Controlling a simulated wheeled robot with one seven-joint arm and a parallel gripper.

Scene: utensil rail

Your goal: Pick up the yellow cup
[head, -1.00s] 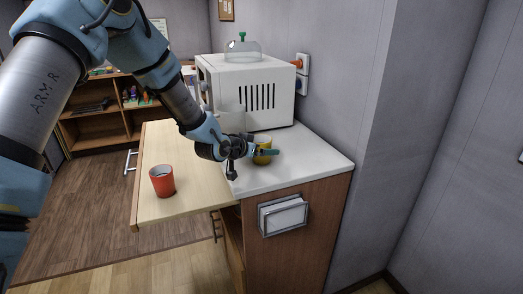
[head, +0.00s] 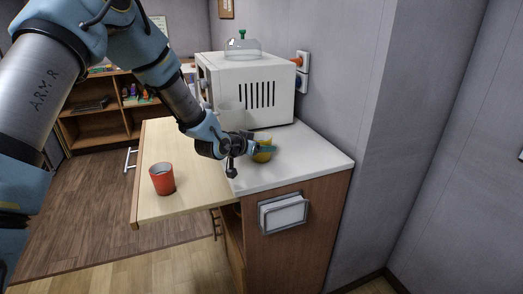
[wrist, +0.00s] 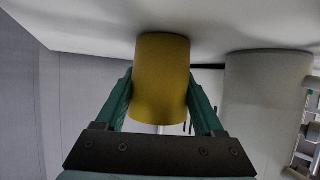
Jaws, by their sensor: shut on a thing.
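The yellow cup (head: 262,156) is on the white countertop (head: 310,165), in front of the microwave, partly hidden by my gripper (head: 266,148). In the wrist view the cup (wrist: 161,75) fills the space between my two green fingers, which press on its sides. My gripper (wrist: 160,108) is shut on it. The cup's base is at or very near the white surface; I cannot tell whether there is a gap.
A pale cylinder (wrist: 262,105) stands close beside the cup in the wrist view. The white microwave (head: 250,90) is behind, with a glass dome (head: 243,48) on top. A red cup (head: 162,180) stands on the wooden top (head: 190,200) at left. The counter's front right is clear.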

